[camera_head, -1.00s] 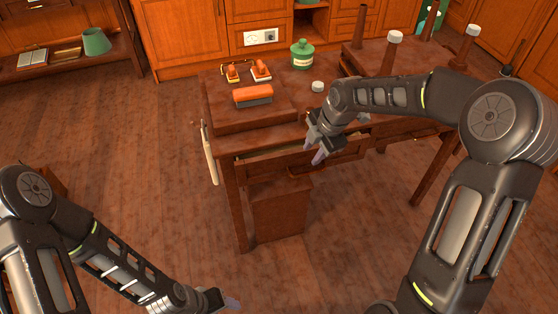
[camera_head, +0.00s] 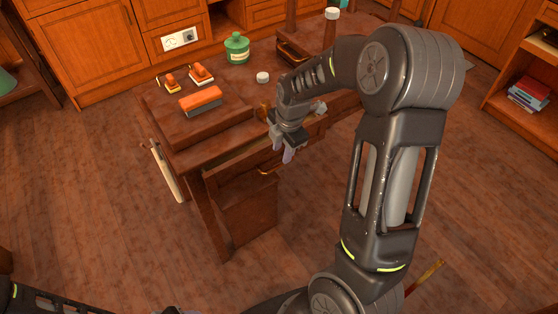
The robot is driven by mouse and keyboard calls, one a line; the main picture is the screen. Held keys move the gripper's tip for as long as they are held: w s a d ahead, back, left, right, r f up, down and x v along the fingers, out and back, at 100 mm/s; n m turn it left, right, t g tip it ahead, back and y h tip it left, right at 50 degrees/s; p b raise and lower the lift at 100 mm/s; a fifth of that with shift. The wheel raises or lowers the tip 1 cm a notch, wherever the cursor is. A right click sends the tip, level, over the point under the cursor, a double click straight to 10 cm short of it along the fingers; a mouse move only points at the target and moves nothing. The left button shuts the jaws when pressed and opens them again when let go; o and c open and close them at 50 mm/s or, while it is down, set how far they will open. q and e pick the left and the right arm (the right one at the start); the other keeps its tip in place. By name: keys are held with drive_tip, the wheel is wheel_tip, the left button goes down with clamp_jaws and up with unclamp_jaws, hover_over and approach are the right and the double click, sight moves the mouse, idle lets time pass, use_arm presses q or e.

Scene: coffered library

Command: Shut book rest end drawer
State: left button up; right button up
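A wooden desk (camera_head: 193,151) stands in the middle, with a raised board (camera_head: 176,119) on its left end. Under that end, the drawer (camera_head: 226,181) in the near side stands partly open; a pale strip of its inside shows above its front. A handle (camera_head: 268,171) is on the front. My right gripper (camera_head: 284,154) points down at the drawer's right end, close to its top edge. Its two pale fingers look apart with nothing between them; I cannot tell if they touch the drawer. My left gripper is at the bottom edge, mostly cut off.
An orange and grey block (camera_head: 201,101), two small orange-topped items, a green jar (camera_head: 237,48) and a white lid (camera_head: 263,77) stand on the desk. A pale rod-like thing (camera_head: 166,172) hangs at its left side.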

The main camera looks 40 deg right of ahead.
sight(279, 165)
drive_tip(key=f, duration=0.3)
drive_tip(key=w+f, duration=0.1)
drive_tip(key=f, duration=0.2)
drive_tip(key=shift+w+f, duration=0.1)
drive_tip(key=shift+f, duration=0.1)
clamp_jaws()
idle(1.2)
